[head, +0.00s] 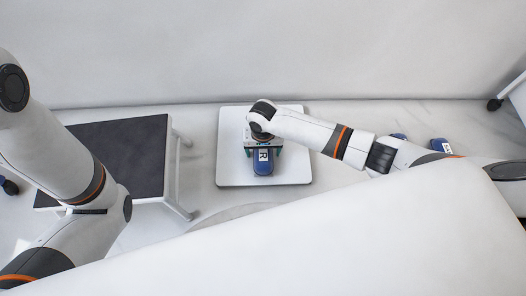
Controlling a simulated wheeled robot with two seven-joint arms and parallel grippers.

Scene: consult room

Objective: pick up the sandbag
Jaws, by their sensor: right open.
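The blue sandbag (263,167) with a white "R" label lies on a white rounded board (232,140) in the middle of the head view. My right gripper (263,152) is over the far part of the sandbag, pointing down. Its jaws are open, with one finger at the left side and one at the right side of the bag. The far end of the bag is hidden under the gripper. Whether the fingers touch the bag cannot be told. My left arm is at the left, and its gripper is out of view.
A dark-topped step or bench (130,150) with a pale frame stands left of the board. Other blue items, one labelled (440,146) and one partly hidden (398,136), lie at the right behind my right arm. A white wall (250,50) runs behind.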

